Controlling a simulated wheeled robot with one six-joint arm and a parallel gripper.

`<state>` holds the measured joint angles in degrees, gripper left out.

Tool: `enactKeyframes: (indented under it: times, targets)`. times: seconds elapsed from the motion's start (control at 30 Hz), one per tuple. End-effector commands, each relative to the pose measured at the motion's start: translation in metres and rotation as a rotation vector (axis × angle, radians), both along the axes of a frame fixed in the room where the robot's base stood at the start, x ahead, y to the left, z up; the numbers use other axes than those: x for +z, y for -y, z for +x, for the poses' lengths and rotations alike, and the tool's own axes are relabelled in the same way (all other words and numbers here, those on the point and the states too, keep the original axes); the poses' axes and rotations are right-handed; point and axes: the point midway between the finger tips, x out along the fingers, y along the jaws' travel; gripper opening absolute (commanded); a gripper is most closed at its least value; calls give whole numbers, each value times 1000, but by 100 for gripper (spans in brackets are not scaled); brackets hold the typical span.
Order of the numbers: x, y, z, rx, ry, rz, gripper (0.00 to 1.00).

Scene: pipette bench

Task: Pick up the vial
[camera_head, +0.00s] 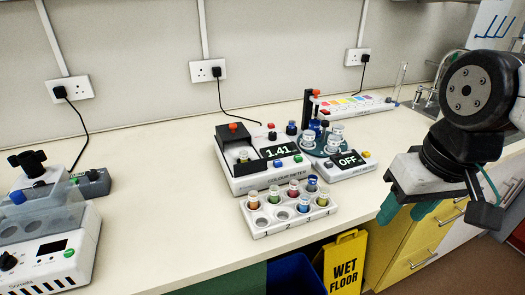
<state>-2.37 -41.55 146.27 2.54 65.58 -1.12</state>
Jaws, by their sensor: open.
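Several small vials with coloured contents stand upright in a white rack (262,231) at the front of the bench, among them a red one (293,189), a green one (274,195) and a yellow one (322,198). Some front holes of the rack are empty. Another vial (243,155) sits in the colour meter (235,177), whose display reads 1.41. Several more stand on a round dark-green turntable by the second meter. Which vial is meant, I cannot tell. My gripper (437,208) is open and empty at the right, beyond the bench's front edge, well apart from the rack.
The second meter (347,167) reads OFF. A pale strip with coloured patches (352,104) lies behind it. A machine (45,245) stands at the left end. The bench between it and the rack is clear. A yellow wet-floor sign (345,262) stands below the front edge.

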Motion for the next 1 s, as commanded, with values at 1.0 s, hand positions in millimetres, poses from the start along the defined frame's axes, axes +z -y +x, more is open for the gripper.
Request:
enactKeyframes:
  times: [1.0]
  targets:
    - [-69,-237,264,14,901,19,48]
